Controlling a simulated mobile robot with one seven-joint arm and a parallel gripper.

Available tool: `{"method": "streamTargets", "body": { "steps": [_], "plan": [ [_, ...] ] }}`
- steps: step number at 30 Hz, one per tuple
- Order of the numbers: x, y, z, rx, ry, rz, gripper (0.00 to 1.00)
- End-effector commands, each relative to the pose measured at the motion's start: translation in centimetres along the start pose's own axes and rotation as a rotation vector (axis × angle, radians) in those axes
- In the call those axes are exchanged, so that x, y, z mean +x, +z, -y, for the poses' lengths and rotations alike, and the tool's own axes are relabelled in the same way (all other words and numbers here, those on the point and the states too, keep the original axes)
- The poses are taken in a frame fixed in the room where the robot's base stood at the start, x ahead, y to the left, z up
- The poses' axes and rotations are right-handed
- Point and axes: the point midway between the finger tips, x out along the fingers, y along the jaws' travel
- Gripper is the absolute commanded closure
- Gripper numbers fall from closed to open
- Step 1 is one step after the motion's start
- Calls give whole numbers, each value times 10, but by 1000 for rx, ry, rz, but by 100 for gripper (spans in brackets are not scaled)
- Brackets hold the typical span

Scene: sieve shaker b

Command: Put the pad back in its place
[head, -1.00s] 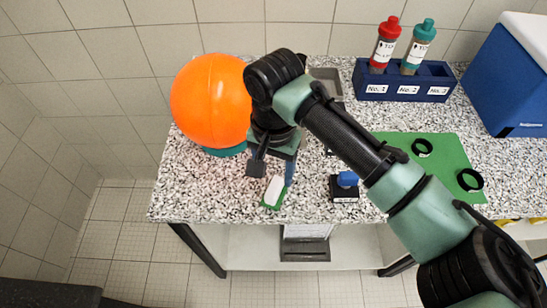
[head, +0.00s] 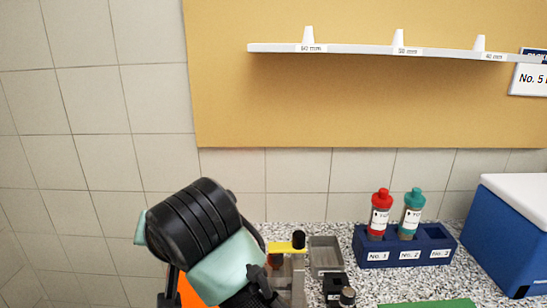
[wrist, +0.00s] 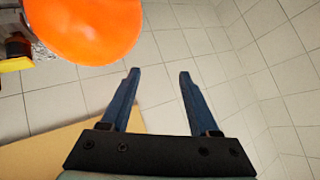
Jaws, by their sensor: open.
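The pad is in neither view now. My gripper (wrist: 158,75) shows in the wrist view with its two blue fingers apart and nothing between them. Pale tiles lie beyond the fingertips. In the head view my arm covers the lower left, and my fingers cannot be made out there.
The orange ball (wrist: 85,25) is close at the upper left of the wrist view. In the head view, a blue rack (head: 405,254) holds a red-capped bottle (head: 380,216) and a teal-capped bottle (head: 411,215). A grey tray (head: 325,256) and blue box (head: 510,232) share the bench.

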Motion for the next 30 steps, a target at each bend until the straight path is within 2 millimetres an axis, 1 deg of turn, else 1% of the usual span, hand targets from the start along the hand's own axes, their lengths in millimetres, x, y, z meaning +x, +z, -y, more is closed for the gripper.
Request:
{"method": "streamTargets", "body": {
  "steps": [1,2,3,5,6,8,9,11,12,15,18,20,30],
  "plan": [
    [-22,-30,37,-71,-106,-168,38],
    [-39,-48,52,-111,-149,-275,38],
    [-64,-71,67,-159,-190,-419,38],
    [-110,-100,79,-221,-216,-641,38],
    [-142,-116,80,-256,-210,-786,38],
    [-191,-131,73,-301,-165,-990,38],
    [-221,-136,65,-328,-116,-1110,38],
    [-263,-138,51,-364,-26,-1264,38],
    [-287,-137,42,-385,38,-1348,38],
    [-331,-129,24,-430,185,-1492,38],
    [-354,-122,14,-458,281,-1560,38],
    [-361,-120,12,-465,308,-1579,38],
    [-363,-120,11,-468,315,-1583,38]
  ]
}}
